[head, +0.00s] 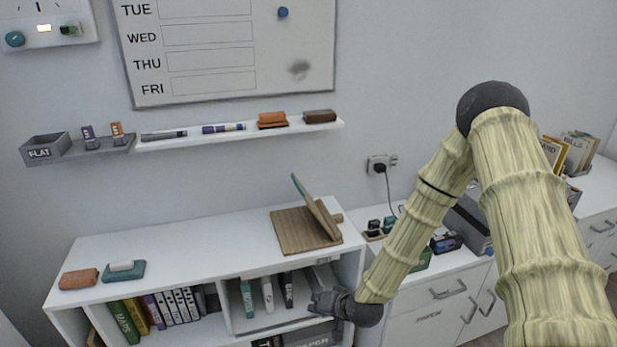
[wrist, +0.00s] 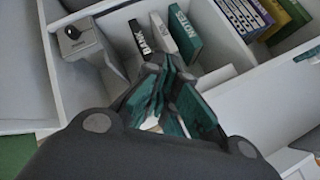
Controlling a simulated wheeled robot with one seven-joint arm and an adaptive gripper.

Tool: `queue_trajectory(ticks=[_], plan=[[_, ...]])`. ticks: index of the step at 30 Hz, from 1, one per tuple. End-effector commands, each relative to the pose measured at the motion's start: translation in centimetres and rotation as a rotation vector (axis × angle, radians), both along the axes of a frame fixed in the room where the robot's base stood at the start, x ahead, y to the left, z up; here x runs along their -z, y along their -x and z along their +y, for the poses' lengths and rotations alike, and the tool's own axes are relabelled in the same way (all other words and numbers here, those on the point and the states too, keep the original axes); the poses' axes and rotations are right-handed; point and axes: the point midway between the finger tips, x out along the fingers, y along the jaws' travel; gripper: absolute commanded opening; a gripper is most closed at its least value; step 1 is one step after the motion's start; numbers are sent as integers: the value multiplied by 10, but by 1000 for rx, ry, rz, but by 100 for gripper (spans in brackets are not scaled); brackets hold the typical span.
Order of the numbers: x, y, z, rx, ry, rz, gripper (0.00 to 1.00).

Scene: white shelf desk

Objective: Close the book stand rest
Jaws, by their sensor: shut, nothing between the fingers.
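The book stand (head: 294,229) sits on top of the white shelf near its right end. Its flat wooden base lies on the surface. Its wooden rest (head: 325,219) stands up at a tilt, with a thin teal piece (head: 301,188) rising beside it. The stand does not show in the wrist view. My gripper (head: 316,299) is shut and empty, below and in front of the stand, by the open compartment under the shelf top. It also shows in the wrist view (wrist: 163,68), with its fingers pointing toward the books in that compartment.
Slim books stand in the compartment, including NOTES (wrist: 186,35) and BANK (wrist: 138,36). A grey object (wrist: 82,42) stands beside them. A wall ledge (head: 240,136) hangs above.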

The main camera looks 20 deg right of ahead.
Motion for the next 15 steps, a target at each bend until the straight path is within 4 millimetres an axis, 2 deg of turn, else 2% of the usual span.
queue_trajectory(ticks=[1,6,9,12,15], plan=[[-29,-25,-9,32,-34,-56,0],[-111,-93,-38,114,-143,-225,0],[-159,-124,-58,156,-201,-316,0],[-202,-148,-78,190,-251,-396,0],[-236,-164,-96,215,-290,-460,0]])
